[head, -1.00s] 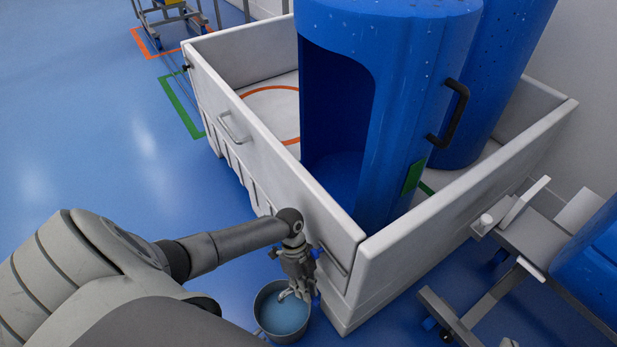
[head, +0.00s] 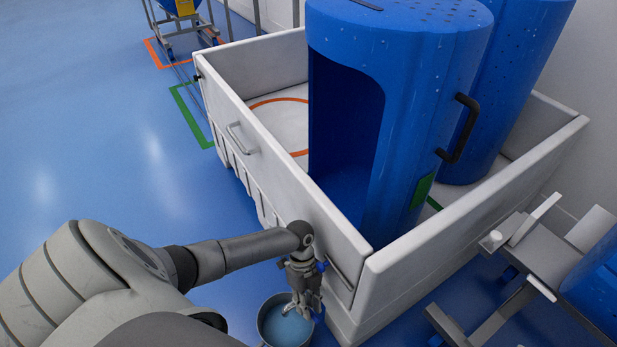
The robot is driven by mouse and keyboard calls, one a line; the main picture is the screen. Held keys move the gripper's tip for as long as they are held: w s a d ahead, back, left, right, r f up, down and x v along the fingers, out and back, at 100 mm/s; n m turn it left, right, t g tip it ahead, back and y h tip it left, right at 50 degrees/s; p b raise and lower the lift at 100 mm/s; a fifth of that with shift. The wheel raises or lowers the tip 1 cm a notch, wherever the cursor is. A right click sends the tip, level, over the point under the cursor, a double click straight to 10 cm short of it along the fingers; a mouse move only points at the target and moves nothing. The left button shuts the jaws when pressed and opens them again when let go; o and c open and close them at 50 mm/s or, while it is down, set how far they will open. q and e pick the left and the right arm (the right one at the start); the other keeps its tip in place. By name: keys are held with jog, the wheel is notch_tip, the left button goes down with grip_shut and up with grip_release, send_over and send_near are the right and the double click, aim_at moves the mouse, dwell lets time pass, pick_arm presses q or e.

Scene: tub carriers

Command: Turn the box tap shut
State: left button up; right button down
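The white box (head: 311,212) is a large open tub with handles on its long side. My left gripper (head: 303,303) points down beside the near end of that side, over a metal bucket (head: 263,322) with pale blue liquid in it. Small blue parts show at the gripper's edge; I cannot tell whether they belong to it or to a tap. The box tap cannot be made out clearly and may be hidden behind the gripper. The finger gap is too small and covered to judge. My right gripper is not in view.
Two tall blue containers (head: 425,95) stand inside the box, the nearer one with a black handle. A grey wheeled carrier (head: 540,262) stands close at the right. Blue floor (head: 90,130) is clear at the left. Another cart (head: 180,25) stands at the back.

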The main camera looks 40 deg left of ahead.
pick_arm(q)
jog(key=shift+o, duration=0.7)
